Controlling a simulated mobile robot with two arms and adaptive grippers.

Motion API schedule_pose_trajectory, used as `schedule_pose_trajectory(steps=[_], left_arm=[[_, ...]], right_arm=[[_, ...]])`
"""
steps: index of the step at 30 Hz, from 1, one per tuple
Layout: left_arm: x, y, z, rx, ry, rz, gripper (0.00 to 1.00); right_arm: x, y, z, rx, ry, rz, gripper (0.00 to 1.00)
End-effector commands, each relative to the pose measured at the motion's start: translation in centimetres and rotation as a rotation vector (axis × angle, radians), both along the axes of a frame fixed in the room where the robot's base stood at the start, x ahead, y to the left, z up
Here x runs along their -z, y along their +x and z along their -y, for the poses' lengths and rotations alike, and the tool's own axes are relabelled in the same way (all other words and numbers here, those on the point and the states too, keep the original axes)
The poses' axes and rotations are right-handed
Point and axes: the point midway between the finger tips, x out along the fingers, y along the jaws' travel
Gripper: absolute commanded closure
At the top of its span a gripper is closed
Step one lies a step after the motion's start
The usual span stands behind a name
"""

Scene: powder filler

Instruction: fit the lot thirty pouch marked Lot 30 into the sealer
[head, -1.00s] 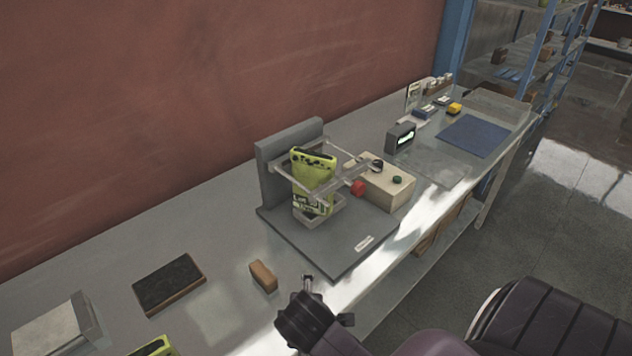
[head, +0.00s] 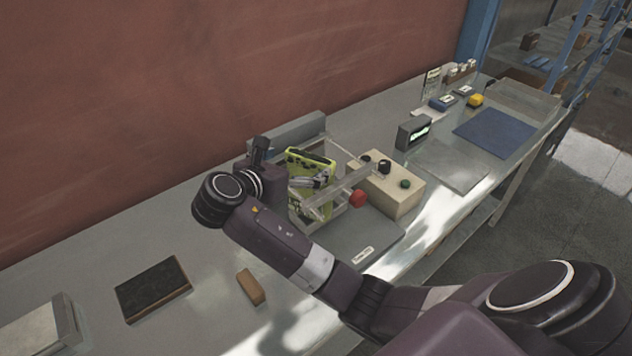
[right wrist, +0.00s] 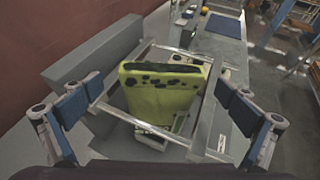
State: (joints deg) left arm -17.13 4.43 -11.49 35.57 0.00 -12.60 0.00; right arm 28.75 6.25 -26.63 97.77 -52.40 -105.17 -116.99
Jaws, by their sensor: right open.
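The yellow-green pouch (head: 312,162) with dark spots stands roughly upright inside the open frame of the sealer (head: 360,240), its lower end in a small tray. It also shows in the right wrist view (right wrist: 163,92); its marking cannot be read now. My right gripper (head: 316,182) is open at the pouch, reaching in from the left side of the sealer. In the right wrist view its fingers (right wrist: 155,122) stand wide apart, one on each side of the pouch, with visible gaps. My arm hides part of the sealer's left side. My left gripper is out of view.
A beige control box (head: 405,195) with a red knob (head: 358,199) adjoins the sealer. A dark block (head: 152,288) and brown block (head: 250,287) lie at the near left.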

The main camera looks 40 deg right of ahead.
Motion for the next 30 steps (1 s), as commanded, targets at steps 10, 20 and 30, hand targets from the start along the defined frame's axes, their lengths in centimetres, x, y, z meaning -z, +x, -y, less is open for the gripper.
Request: schedule_pose_trajectory(steps=[10,20,30], left_arm=[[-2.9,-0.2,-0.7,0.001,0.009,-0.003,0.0],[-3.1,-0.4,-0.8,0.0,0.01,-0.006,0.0],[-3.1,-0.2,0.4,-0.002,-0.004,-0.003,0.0]], right_arm=[[1.3,1.6,4.0,0.001,0.002,-0.004,0.0],[2.7,2.5,5.6,-0.001,0.006,0.001,0.0],[2.6,2.5,5.5,-0.001,0.005,0.001,0.27]])
